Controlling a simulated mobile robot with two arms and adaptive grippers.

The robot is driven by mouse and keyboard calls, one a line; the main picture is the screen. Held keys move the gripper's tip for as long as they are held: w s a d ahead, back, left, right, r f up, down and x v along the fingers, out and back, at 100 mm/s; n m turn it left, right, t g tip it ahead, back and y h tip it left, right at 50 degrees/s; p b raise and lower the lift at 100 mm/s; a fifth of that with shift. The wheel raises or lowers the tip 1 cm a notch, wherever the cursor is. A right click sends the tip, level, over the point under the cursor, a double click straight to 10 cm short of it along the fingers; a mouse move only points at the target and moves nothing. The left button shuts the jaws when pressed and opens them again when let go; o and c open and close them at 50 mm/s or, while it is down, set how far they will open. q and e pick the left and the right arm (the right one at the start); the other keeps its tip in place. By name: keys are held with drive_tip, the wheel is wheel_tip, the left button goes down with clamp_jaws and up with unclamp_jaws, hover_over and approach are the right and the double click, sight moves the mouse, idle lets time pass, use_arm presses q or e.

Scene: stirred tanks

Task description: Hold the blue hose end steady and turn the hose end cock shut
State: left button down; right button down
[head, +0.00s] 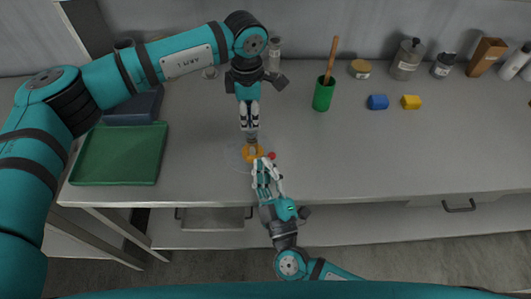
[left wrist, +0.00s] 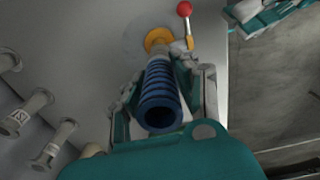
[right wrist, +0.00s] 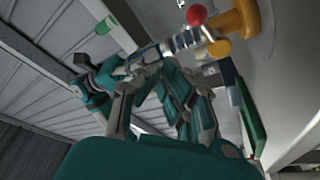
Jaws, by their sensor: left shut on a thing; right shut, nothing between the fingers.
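The blue hose end (left wrist: 160,95) is a ribbed tube between the fingers of my left gripper (left wrist: 163,100), which is shut on it. In the head view my left gripper (head: 250,128) reaches toward the cock and mostly hides the hose. The hose end cock's orange collar (head: 252,153) lies just past its fingertips; it also shows in the left wrist view (left wrist: 157,38). The cock's red-knobbed lever (left wrist: 184,9) sticks out to one side, its knob also at the top of the right wrist view (right wrist: 196,15). My right gripper (head: 264,172) is shut and empty, just below the knob, apparently not touching it.
A green tray (head: 118,155) lies at the left of the grey bench. A green cup (head: 323,95) with a wooden handle, a blue piece (head: 378,102) and a yellow piece (head: 411,102) stand to the right. Bottles line the wall. The front right bench top is clear.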

sight(268, 155)
drive_tip(key=shift+a+f+v, duration=0.1)
drive_tip(key=shift+a+v, duration=0.1)
drive_tip(key=shift+v, duration=1.2)
drive_tip(key=shift+a+f+v, duration=0.1)
drive_tip(key=shift+a+v, duration=0.05)
drive_tip(key=shift+v, duration=1.2)
drive_tip(key=c, duration=1.7)
unclamp_jaws()
drive_tip(key=shift+f, duration=0.1)
drive_tip(key=o, duration=0.4)
drive_tip(key=shift+f+n+h, duration=0.25)
drive_tip(key=shift+n+h, duration=0.35)
drive_tip(key=shift+n, duration=0.2)
drive_tip(key=w+f+n+h, duration=0.1)
drive_tip(key=w+n, duration=0.1)
drive_tip(key=w, duration=0.2)
drive_tip(key=w+f+n+g+h, duration=0.1)
drive_tip(key=w+n, duration=0.2)
drive_tip(key=w, duration=0.1)
drive_tip(key=w+f+n+g+h, duration=0.1)
drive_tip(key=w+n, duration=0.1)
drive_tip(key=w, duration=0.2)
drive_tip(key=shift+d+n, duration=0.1)
drive_tip(key=shift+n, duration=0.2)
drive_tip(key=shift+s, duration=0.1)
drive_tip(key=shift+c, duration=0.4)
clamp_jaws()
